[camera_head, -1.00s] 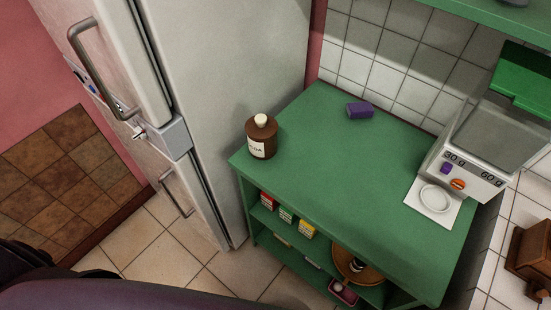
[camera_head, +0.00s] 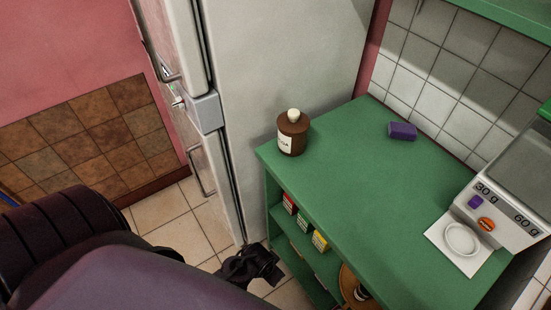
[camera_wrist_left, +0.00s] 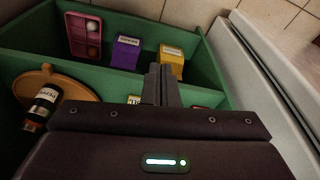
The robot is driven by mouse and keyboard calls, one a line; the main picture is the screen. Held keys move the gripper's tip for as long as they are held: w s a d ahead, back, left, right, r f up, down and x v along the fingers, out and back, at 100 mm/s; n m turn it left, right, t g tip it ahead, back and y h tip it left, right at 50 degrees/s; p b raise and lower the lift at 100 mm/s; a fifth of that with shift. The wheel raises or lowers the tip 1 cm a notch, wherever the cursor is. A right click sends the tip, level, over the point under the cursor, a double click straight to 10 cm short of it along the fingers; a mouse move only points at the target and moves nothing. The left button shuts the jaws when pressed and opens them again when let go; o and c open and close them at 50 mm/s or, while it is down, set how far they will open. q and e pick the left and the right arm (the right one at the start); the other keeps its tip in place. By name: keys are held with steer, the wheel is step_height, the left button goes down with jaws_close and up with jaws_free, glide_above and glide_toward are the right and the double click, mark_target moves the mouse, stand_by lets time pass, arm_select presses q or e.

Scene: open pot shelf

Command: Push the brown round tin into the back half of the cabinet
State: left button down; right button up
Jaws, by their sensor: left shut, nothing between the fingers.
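A brown round canister (camera_head: 292,135) with a white cap and a pale label stands upright on the green cabinet top (camera_head: 375,185), near its left corner beside the fridge. An orange-brown round piece (camera_head: 348,284) sits inside the open shelves, partly cut off below. The wrist view shows it too (camera_wrist_left: 80,92), with a dark labelled bottle (camera_wrist_left: 42,104) at it. My left gripper (camera_head: 272,270) is low in front of the cabinet's left end, apart from the canister. In the wrist view its fingers (camera_wrist_left: 162,80) are together and empty, pointing at the shelves. My right gripper is out of view.
Small boxes (camera_head: 304,224) stand on the upper shelf. A purple box (camera_wrist_left: 127,52), a yellow box (camera_wrist_left: 171,60) and a pink tray (camera_wrist_left: 84,35) show in the wrist view. A purple block (camera_head: 402,131) and a scale (camera_head: 500,212) are on top. The fridge (camera_head: 285,70) closes off the left.

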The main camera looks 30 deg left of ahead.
arm_select(q)
steer(key=w+a+r+m+t+b, duration=0.15)
steer(key=w+r, duration=0.25)
steer(key=r, duration=0.6)
steer(key=n+t+h+b, duration=0.2)
steer(key=n+t+h, duration=0.8)
steer(key=n, duration=2.5)
glide_toward(280, 140)
steer(key=w+d+t+y, duration=0.2)
steer(key=w+d, duration=0.1)
steer(key=shift+w+d+f+t+y, duration=0.2)
steer(key=shift+d+f+t+y, duration=0.05)
steer(key=shift+d+y, duration=0.05)
steer(key=shift+x, duration=0.9)
steer(key=shift+f, duration=0.1)
steer(key=shift+w, duration=0.1)
